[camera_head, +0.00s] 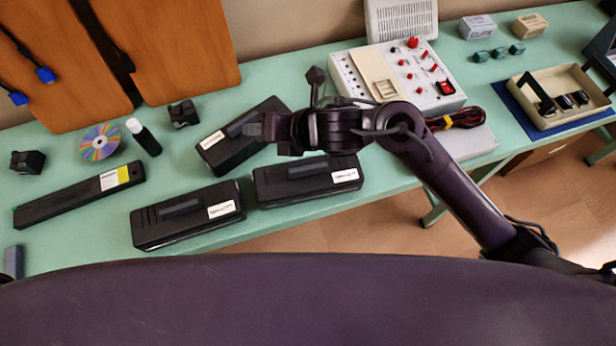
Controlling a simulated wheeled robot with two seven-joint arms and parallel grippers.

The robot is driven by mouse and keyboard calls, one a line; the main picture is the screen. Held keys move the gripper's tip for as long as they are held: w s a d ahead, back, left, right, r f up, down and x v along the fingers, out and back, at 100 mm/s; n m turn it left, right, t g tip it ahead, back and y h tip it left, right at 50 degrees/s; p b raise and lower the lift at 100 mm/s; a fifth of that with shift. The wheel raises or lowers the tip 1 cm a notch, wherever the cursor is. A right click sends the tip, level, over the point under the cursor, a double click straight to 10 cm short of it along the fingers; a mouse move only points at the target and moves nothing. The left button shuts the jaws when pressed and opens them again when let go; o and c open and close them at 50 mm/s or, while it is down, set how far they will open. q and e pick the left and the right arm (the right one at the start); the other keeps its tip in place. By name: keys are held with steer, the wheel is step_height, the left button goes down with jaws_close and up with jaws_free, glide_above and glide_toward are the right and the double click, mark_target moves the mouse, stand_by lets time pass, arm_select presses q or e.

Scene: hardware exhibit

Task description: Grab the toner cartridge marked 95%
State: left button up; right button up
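Three black toner cartridges with ridge handles and small white labels lie on the green table. One cartridge (225,154) lies at an angle behind, one (187,222) is front left, and one (280,187) is front right. The label print is too small to read, so I cannot tell which is marked 95%. My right gripper (254,129) is over the rear cartridge, at its handle, and hides part of it. I cannot tell whether it touches or grips the handle. A small grey part (13,262) at the left edge may be my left gripper's fingertip.
A long black cartridge (80,197), a disc (100,142), a dark bottle (145,138) and small black parts lie left. Orange-brown panels (165,45) stand behind.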

step_height(320, 180, down, 3)
steer(key=d+n+g+h, duration=0.1)
steer(key=d+n+g, duration=0.15)
steer(key=n, duration=0.75)
steer(key=n+g+h, duration=0.3)
steer(key=n+g, duration=0.1)
steer(key=n, duration=0.4)
glide_toward(310, 167)
steer(key=shift+s+a+f, duration=0.15)
steer(key=shift+a+f, duration=0.6)
steer(key=shift+a, duration=0.15)
steer(key=shift+d+f+h, duration=0.1)
steer(key=shift+d+h, duration=0.15)
steer(key=shift+h, duration=0.05)
steer(key=shift+x, duration=0.9)
steer(key=p+x, duration=0.3)
steer(key=x, duration=0.2)
steer(key=shift+a+f, duration=0.1)
steer(key=shift+f, duration=0.3)
jaws_close()
steer(key=shift+r, duration=0.15)
